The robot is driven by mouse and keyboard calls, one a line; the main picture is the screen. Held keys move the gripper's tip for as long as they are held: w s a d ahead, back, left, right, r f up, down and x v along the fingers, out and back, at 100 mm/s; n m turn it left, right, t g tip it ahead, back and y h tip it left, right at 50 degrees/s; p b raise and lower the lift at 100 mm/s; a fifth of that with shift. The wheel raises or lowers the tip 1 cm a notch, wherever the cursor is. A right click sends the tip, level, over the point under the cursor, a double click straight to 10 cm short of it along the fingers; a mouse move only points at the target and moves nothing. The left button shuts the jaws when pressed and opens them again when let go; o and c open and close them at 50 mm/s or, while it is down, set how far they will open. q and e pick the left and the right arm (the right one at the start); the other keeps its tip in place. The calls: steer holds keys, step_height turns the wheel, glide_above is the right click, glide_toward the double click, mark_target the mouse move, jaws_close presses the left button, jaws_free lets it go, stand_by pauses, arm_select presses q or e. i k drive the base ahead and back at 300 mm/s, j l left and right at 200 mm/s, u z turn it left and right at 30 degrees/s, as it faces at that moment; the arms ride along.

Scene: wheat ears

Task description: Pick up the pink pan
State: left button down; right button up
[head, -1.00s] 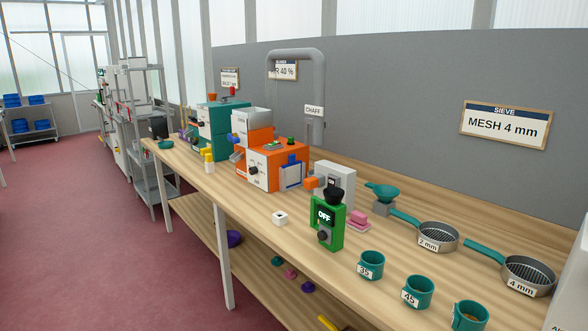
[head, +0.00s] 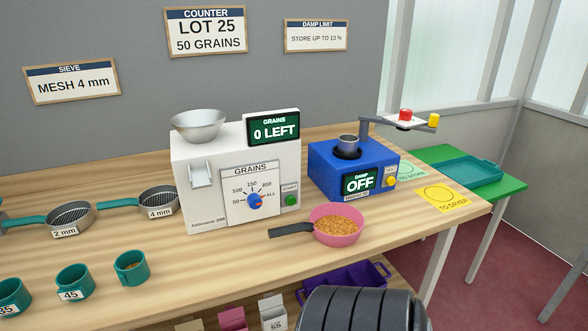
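The pink pan (head: 337,227) stands upright on the wooden bench, in front of the white counter machine and the blue damp meter. It holds golden-brown grains (head: 339,223). Its dark handle (head: 291,231) points left along the bench. Nothing is holding the pan. Neither of my grippers shows in the head view.
The white counter (head: 205,187) stands close behind the handle, and the blue damp meter (head: 325,178) behind the pan. Teal cups (head: 75,283) and sieves (head: 158,202) are at left. A yellow "to dryer" mat (head: 446,198) lies at right. The bench's front edge is near the pan.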

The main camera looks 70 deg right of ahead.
mark_target(334, 224)
steer(key=z, duration=2.5)
